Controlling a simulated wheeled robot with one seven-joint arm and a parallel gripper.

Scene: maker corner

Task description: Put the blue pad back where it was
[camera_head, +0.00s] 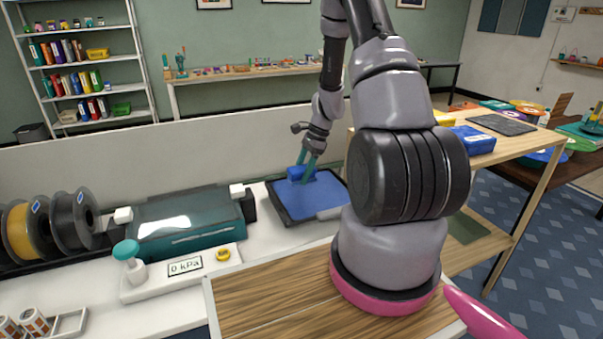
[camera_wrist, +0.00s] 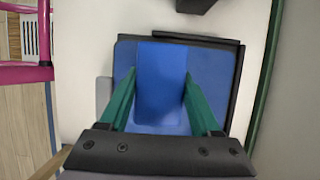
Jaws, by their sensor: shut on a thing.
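The blue pad (camera_head: 318,193) is a flat blue sheet over a black tray (camera_head: 275,205) on the white counter. A darker blue block (camera_head: 296,173) stands up from the pad's middle and looks part of it. My gripper (camera_head: 307,173) is shut on this block, with green fingers on both sides. In the wrist view the pad (camera_wrist: 215,75) lies a little left of the black tray (camera_wrist: 238,90), whose top and right edges show past it. The block (camera_wrist: 160,80) is between the fingers (camera_wrist: 160,95). I cannot tell whether the pad touches the tray.
A teal-topped machine (camera_head: 185,222) stands left of the tray. A wooden top (camera_head: 265,300) is in front. A shelf (camera_head: 530,145) at right holds a blue box (camera_head: 472,140). A low wall runs behind the counter.

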